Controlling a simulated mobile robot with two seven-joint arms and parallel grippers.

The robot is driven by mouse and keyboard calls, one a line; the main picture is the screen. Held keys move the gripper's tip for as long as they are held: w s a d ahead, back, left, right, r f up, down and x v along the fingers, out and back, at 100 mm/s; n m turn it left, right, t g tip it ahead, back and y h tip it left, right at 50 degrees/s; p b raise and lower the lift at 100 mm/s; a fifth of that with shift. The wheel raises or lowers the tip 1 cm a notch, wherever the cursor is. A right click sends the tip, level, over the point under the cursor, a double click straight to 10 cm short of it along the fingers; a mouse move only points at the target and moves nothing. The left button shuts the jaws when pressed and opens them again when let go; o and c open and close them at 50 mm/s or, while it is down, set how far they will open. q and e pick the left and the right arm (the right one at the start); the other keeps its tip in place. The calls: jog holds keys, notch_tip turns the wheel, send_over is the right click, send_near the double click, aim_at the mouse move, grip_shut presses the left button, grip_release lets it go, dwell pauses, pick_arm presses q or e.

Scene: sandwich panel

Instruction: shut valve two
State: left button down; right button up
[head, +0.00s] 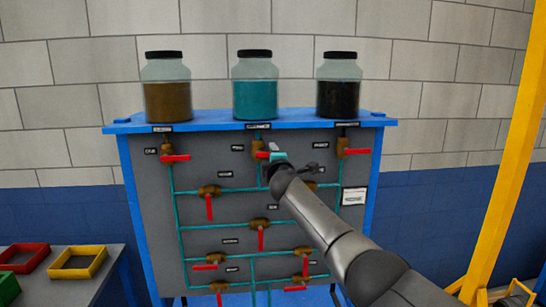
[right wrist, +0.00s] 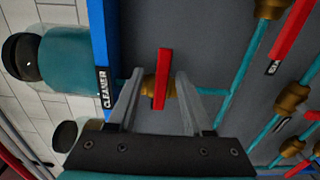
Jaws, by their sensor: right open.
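A grey panel (head: 220,170) carries several brass valves with red handles on teal pipes. The valve numbers are too small to read. My right gripper (head: 276,153) is at the top middle valve (head: 262,145), below the teal jar, and partly hides it. In the right wrist view this valve's red handle (right wrist: 162,80) lies between the open fingers (right wrist: 158,74), with a gap on each side. The handle is crosswise to its pipe. A "CLEANER" label (right wrist: 104,88) is beside it. My left gripper is out of view.
Three jars, brown (head: 167,100), teal (head: 255,98) and black (head: 338,98), stand on the blue top shelf (head: 220,116). Neighbouring valves are at top left (head: 168,150) and top right (head: 342,148). A yellow post (head: 505,150) stands right; trays (head: 78,262) lie lower left.

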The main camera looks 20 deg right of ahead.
jog(key=shift+s, duration=0.15)
jog(key=v, duration=1.5)
dwell(0.5)
jog(key=shift+a, duration=0.1)
